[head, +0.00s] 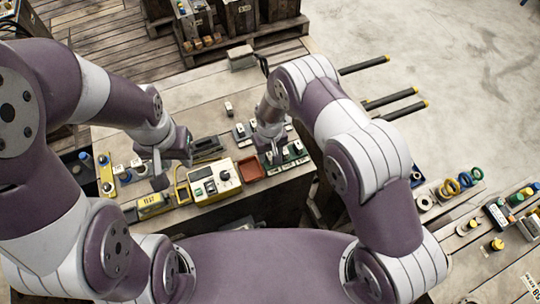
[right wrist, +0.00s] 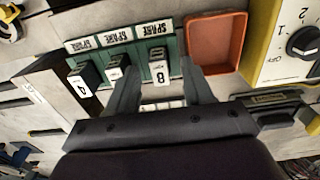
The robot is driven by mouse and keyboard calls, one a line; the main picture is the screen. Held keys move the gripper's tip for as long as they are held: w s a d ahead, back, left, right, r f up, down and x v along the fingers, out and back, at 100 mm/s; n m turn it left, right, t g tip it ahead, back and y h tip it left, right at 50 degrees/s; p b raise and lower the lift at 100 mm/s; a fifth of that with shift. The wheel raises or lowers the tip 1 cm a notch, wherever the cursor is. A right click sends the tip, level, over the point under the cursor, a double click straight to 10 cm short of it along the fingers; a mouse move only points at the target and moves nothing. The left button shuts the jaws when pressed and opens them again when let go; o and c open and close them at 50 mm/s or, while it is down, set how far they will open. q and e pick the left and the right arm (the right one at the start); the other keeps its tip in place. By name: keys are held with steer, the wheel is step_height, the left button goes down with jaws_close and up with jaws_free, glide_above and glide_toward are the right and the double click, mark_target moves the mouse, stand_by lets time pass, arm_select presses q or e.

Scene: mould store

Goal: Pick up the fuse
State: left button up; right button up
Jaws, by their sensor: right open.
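A green fuse holder (right wrist: 180,45) with white SPARE labels carries several black fuses with white faces. The fuse marked 8 (right wrist: 159,71) stands in it between the fingertips of my right gripper (right wrist: 157,66). The fingers are open, one on each side, and I cannot tell whether either touches it. Another fuse (right wrist: 117,68) is just left of the left finger, and a fuse marked 4 (right wrist: 82,85) is further left. In the head view my right gripper (head: 273,155) is over the green holder (head: 297,158). My left gripper (head: 158,170) hangs over the bench's left part; its jaws are unclear.
A red tray (head: 250,168) and a yellow-edged tester with a dial (head: 214,182) are left of the holder. A small white-faced block (head: 228,108) stands on the bench behind. Rods with yellow tips (head: 391,99) stick out at the right.

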steer(key=shift+w+f, duration=0.1)
steer(key=shift+f, duration=0.15)
steer(key=shift+r, duration=0.1)
jaws_close()
steer(key=shift+r, duration=0.1)
steer(key=shift+r, duration=0.3)
steer(key=r, duration=0.1)
steer(key=r+b, duration=0.1)
steer(key=d+r, duration=0.1)
steer(key=shift+s+r+b, duration=0.3)
steer(key=shift+r, duration=0.1)
steer(key=s+d+r+b, duration=0.1)
steer(key=s+d+r, duration=0.5)
steer(key=d, duration=0.3)
steer(key=shift+r, duration=0.2)
steer(key=shift+w, duration=0.1)
